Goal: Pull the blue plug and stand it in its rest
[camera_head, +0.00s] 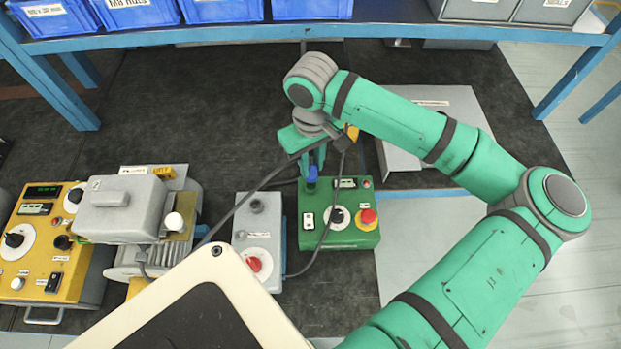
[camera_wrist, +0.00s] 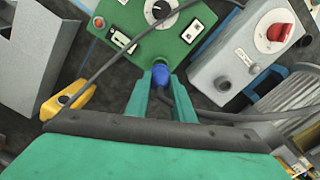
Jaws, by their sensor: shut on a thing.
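My gripper (camera_head: 314,160) points down over the far left part of the green control box (camera_head: 355,238). Its two fingers (camera_wrist: 161,88) are shut on the blue plug (camera_wrist: 160,73), one on each side. The plug also shows in the head view (camera_head: 312,173). It stands about upright at the green box's edge; I cannot tell whether it is seated in a socket or just clear of it. A dark cable runs beside the plug. I cannot make out the plug's rest for certain.
A grey box (camera_head: 243,238) with a red knob and a grey round fitting (camera_head: 257,206) stands left of the green box. A yellow part (camera_wrist: 70,101) with a dark cable is beside my gripper. A grey motor (camera_head: 127,215) and yellow control box (camera_head: 40,240) stand farther left.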

